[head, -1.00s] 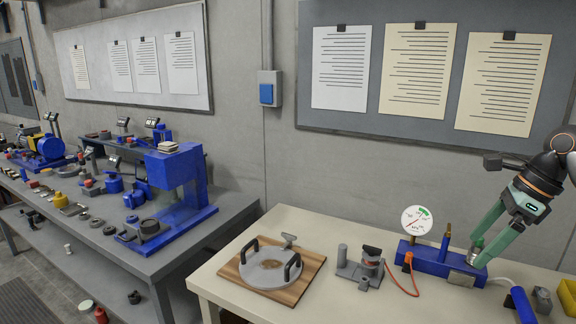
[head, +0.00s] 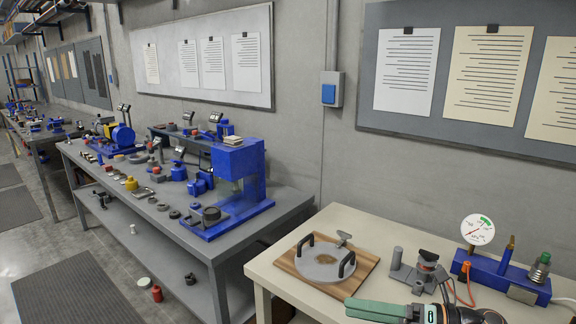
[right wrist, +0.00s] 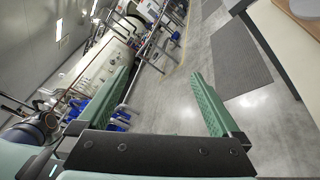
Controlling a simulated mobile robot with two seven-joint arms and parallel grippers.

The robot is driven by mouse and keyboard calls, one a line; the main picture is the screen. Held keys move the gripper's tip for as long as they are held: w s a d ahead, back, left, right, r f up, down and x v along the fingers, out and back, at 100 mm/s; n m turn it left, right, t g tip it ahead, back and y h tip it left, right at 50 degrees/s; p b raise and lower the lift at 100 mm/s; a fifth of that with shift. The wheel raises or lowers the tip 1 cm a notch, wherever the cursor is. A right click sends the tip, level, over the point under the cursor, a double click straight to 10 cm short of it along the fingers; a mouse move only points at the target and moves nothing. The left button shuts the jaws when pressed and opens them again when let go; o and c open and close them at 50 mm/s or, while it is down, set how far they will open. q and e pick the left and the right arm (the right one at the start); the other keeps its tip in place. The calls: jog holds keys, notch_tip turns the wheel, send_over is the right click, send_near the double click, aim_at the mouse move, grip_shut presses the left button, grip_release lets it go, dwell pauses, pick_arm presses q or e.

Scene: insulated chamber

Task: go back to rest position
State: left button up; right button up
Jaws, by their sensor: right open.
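My right gripper (head: 352,308) shows at the bottom of the head view, its green fingers pointing left in front of the light bench. In the right wrist view its two green fingers (right wrist: 160,90) stand wide apart with nothing between them, and the floor lies beyond. My left gripper is in neither view. A blue block (head: 498,274) with a dial gauge (head: 478,229) stands on the bench, with a silver and green fitting (head: 540,267) upright at its right end, apart from my gripper.
The light bench (head: 300,217) also holds a wooden board (head: 294,262) with a round handled plate (head: 326,270) and a grey clamp device (head: 408,272). A grey table (head: 290,203) with blue machines stands to the left. Open floor with dark mats (head: 80,295) lies beyond.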

jog(key=s+d+f+m+t+h, duration=0.15)
jog(key=f+m+t+h, duration=0.45)
jog(key=m, duration=0.6)
jog(key=s+a+f+m+t+h, duration=0.1)
jog(key=s+f+m+t+h, duration=0.3)
jog(key=f+m, duration=0.6)
jog(key=s+d+f+m+g+h, duration=0.2)
jog(key=s+f+m+g+h, duration=0.2)
jog(key=s+f+m, duration=1)
jog(key=s+m+g, duration=0.1)
jog(key=g, duration=0.1)
jog(key=shift+s+f+g+p, duration=0.35)
jog(key=shift+s+f+g, duration=0.05)
